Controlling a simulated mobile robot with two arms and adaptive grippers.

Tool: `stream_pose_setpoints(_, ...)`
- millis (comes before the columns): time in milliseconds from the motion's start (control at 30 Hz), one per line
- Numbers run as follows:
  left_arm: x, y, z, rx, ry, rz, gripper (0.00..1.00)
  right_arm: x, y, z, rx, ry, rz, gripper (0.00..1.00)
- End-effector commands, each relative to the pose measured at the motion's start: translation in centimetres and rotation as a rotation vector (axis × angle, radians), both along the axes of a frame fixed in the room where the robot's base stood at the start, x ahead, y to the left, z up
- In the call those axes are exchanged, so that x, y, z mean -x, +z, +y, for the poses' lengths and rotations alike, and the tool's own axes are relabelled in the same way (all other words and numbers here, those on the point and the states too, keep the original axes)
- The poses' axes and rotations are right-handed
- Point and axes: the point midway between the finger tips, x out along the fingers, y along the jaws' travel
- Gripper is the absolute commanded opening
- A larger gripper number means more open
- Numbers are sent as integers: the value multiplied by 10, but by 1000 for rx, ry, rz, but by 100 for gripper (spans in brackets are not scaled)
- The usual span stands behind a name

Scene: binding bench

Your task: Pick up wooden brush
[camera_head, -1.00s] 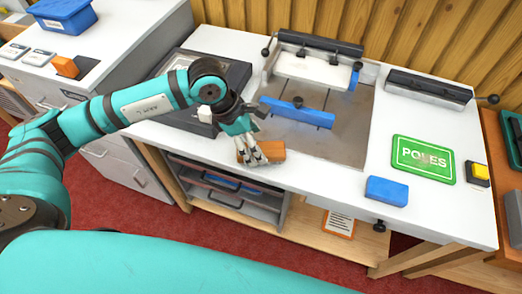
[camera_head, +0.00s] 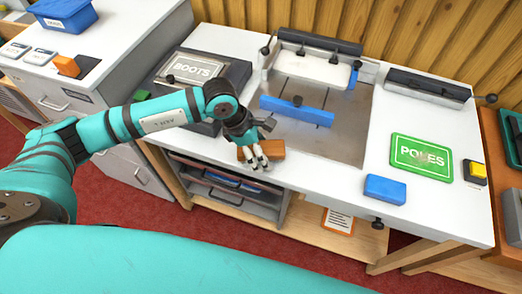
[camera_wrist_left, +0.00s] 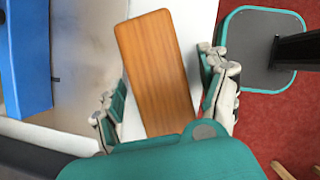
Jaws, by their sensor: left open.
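The wooden brush (camera_head: 272,150), an orange-brown block, lies on the white bench top near its front edge. In the left wrist view the brush (camera_wrist_left: 157,70) shows its wood-grained top, between the two fingers. My left gripper (camera_head: 254,162) is open, with its fingers at the brush's near side. In the left wrist view the left gripper (camera_wrist_left: 165,98) has one finger on either side of the brush, with a gap visible at least on the left. Whether either finger touches it is unclear. My right gripper is not in view.
A grey metal plate (camera_head: 342,142) with a blue bar (camera_head: 296,111) lies behind the brush. A blue block (camera_head: 385,190) and green POLES sign (camera_head: 422,158) are to the right. Bare bench top lies between brush and blue block.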

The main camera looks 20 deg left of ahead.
Motion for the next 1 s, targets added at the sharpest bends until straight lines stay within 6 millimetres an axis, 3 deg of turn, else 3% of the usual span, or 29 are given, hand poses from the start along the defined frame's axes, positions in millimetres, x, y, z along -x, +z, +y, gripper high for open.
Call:
stream_pose_setpoints(633, 0, -3, 0, 0, 0, 0, 77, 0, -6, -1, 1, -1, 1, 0)
stream_pose_setpoints(1000, -1, -4, 1, -2, 2, -3, 29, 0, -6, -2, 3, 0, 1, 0)
